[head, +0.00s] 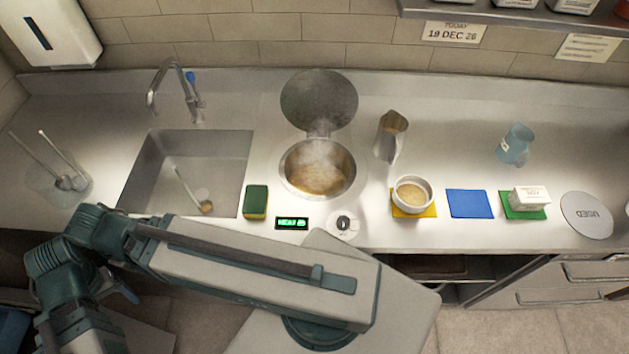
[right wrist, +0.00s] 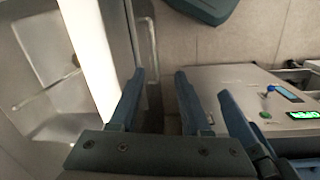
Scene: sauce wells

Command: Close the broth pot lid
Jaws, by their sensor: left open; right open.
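The broth pot (head: 318,194) is a round steel well set in the counter, with tan broth inside and steam rising. Its round dark lid (head: 319,100) stands raised at the back, joined by a hinge at the rim, so the pot is uncovered. My left gripper (head: 124,291) shows only in a small part at the lower left of the head view, below the counter's front edge and well away from the lid. My right gripper (right wrist: 160,76) shows in the right wrist view with its fingers apart and nothing between them. Neither gripper touches the pot.
A sink (head: 180,160) with a faucet (head: 178,90) lies left of the pot. A green sponge (head: 255,202) and a lit green display (head: 292,223) sit in front. A steel pitcher (head: 390,137) and a white bowl (head: 412,192) stand to the right.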

